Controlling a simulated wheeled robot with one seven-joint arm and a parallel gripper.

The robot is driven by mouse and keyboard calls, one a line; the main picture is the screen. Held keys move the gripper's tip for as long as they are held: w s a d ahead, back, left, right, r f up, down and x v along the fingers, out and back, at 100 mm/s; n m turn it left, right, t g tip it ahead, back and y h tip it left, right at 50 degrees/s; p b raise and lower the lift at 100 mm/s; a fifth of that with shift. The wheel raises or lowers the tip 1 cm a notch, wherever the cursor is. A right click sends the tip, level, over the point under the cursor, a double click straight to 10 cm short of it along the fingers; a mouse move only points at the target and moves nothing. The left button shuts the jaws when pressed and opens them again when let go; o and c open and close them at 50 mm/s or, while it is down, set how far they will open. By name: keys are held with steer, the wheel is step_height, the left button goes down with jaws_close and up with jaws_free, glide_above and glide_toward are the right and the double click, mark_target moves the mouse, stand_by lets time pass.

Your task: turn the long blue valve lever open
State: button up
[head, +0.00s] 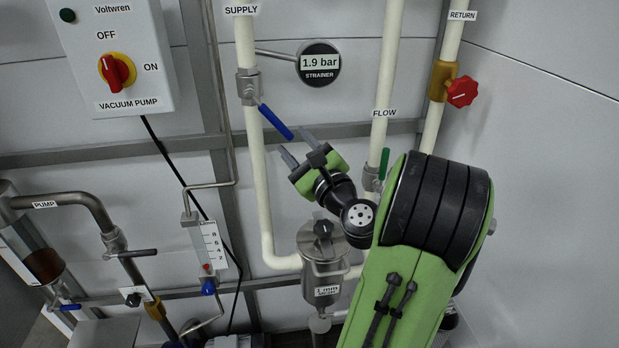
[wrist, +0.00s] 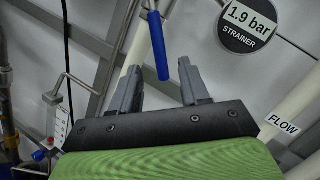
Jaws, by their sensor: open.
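The long blue valve lever (head: 275,122) is on the valve (head: 248,87) of the supply pipe. It slants down and to the right from the valve in the head view. In the wrist view the blue lever (wrist: 157,45) hangs between and beyond the two fingers, its lower end near the right finger. My gripper (head: 298,146) is open and empty, just below the lever's free end. In the wrist view my gripper (wrist: 158,84) has its grey fingers wide apart. I cannot tell whether a finger touches the lever.
A round strainer gauge (head: 320,64) reading 1.9 bar is right of the supply valve. A green lever (head: 384,163) sits on the flow pipe, close to my wrist. A red knob (head: 462,91) is on the return pipe. A horizontal grey rail (head: 180,151) runs behind the pipes.

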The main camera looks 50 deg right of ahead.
steer(key=shift+b+v, duration=2.2)
steer(key=shift+v, duration=0.5)
steer(key=shift+f, duration=0.1)
